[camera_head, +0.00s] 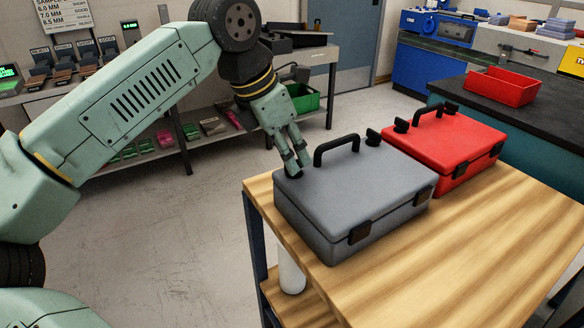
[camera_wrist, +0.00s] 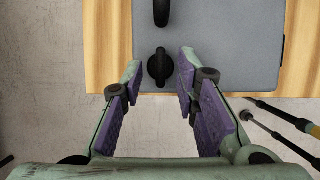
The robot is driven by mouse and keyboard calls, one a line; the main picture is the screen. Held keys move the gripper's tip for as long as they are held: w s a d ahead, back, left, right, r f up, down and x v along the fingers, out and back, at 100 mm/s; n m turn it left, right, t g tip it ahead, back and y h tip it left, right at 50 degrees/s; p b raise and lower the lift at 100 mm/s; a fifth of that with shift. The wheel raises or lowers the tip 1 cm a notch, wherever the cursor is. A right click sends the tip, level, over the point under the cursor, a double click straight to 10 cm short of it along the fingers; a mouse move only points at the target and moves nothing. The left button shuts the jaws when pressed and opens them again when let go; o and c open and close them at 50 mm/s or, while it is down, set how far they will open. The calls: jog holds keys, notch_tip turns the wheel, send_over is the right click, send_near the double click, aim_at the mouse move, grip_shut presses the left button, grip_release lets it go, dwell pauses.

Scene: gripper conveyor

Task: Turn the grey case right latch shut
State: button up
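The grey case (camera_head: 350,190) lies closed on the wooden table, with a black handle (camera_head: 337,146) at its far side. One black turn latch (camera_head: 373,137) stands to the right of the handle. The other latch, left of the handle, is mostly hidden by my gripper (camera_head: 296,168) in the head view. In the wrist view this latch (camera_wrist: 160,67) shows as a round base with a narrow bar running up and down the picture, in line with the handle (camera_wrist: 162,12). My gripper (camera_wrist: 160,72) is open, with one finger on each side of the latch and visible gaps between.
A red case (camera_head: 445,148) with its own handle and latches stands close to the right of the grey case. The wooden table (camera_head: 440,270) is bare in front. A shelf bench stands behind my arm, and a red bin (camera_head: 500,87) sits on a dark counter.

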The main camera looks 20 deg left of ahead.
jog(key=shift+w+d+f, duration=0.2)
jog(key=shift+w+f, duration=0.05)
jog(key=shift+f, duration=0.4)
jog(key=shift+c, duration=0.5)
grip_shut()
